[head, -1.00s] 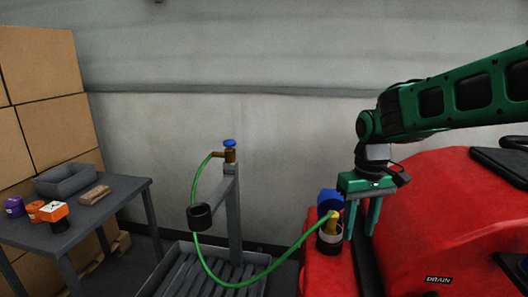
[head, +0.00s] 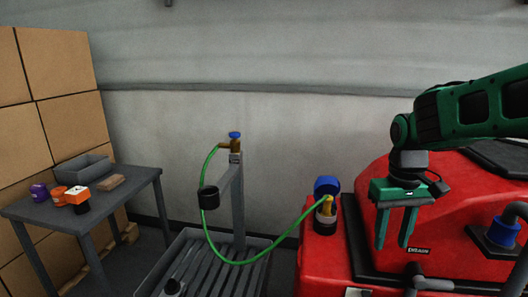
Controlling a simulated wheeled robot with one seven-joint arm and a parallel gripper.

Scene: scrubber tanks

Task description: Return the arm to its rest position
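My green arm (head: 470,108) reaches in from the right edge in the head view. My gripper (head: 392,240) points down with its two fingers apart and nothing between them. It hangs in front of the red scrubber machine (head: 360,185), to the right of the filler opening. The yellow hose end (head: 327,207) sits at the filler opening, with the blue cap (head: 327,185) tilted up behind it. Whether the fingertips touch the machine, I cannot tell.
A green hose (head: 262,258) runs from the filler to a tap with a blue handle (head: 235,135) on a grey post (head: 237,195). A grey table (head: 135,188) with a tray stands at the left by stacked boxes (head: 65,75). A drain hose with a blue collar (head: 503,229) is at the right.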

